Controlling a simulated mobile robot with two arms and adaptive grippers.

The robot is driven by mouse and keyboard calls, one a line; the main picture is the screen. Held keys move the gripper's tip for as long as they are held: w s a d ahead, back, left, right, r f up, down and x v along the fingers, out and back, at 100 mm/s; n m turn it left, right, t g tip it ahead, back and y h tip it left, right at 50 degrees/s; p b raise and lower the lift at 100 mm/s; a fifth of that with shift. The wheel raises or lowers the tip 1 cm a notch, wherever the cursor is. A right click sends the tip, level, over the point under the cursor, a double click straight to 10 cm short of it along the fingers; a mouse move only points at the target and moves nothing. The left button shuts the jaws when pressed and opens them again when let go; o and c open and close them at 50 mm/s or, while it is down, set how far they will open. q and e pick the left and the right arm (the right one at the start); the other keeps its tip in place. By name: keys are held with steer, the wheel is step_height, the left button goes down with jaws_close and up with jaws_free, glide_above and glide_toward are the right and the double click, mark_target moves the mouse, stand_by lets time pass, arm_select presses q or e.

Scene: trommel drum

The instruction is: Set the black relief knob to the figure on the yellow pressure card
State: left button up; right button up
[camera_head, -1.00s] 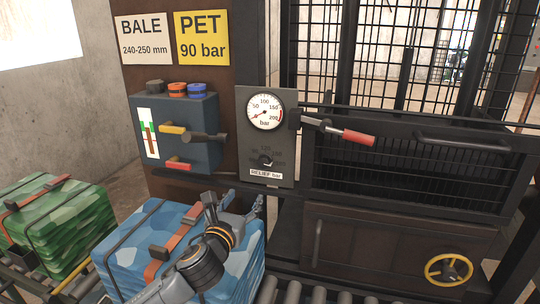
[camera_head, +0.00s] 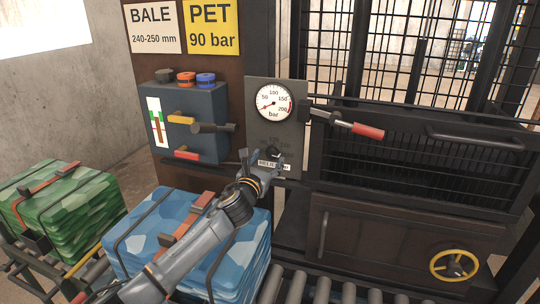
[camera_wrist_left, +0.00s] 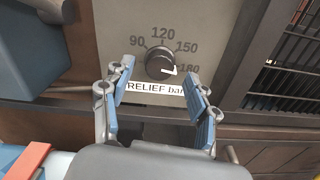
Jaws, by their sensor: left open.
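The yellow pressure card (camera_head: 212,27) reads "PET 90 bar" at the top of the brown post. The black relief knob (camera_head: 272,151) is low on the grey gauge panel (camera_head: 258,105), partly behind my left gripper (camera_head: 261,164) in the head view. In the left wrist view the round knob (camera_wrist_left: 159,61) shows with 90, 120, 150 and 180 marked around it. Its white pointer is turned to the lower right, toward 180. My left gripper (camera_wrist_left: 160,78) is open, its fingers apart on either side of the knob's lower part. I cannot tell whether they touch it.
A pressure gauge (camera_head: 273,103) sits above the knob. A red-handled lever (camera_head: 366,131) sticks out to the right. A blue valve block (camera_head: 190,125) with handles is to the left. A blue bale (camera_head: 240,250) lies below my arm. A yellow handwheel (camera_head: 454,263) is at lower right.

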mark_target(273, 153)
arm_select(q)
steer(key=shift+x, duration=1)
steer(key=shift+w+d, duration=0.2)
steer(key=shift+w, duration=0.2)
arm_select(e)
steer(key=shift+s+d+f, duration=0.1)
steer(key=shift+s+d, duration=0.2)
steer(key=shift+s, duration=0.35)
steer(key=shift+s+d+f, duration=0.1)
steer(key=shift+s+d, duration=0.2)
steer(key=shift+s, duration=0.3)
steer(key=shift+w, duration=0.1)
arm_select(q)
steer(key=c, duration=1.2)
steer(key=shift+o, duration=0.2)
arm_select(e)
steer(key=shift+w+a, duration=0.25)
steer(key=shift+w, duration=0.05)
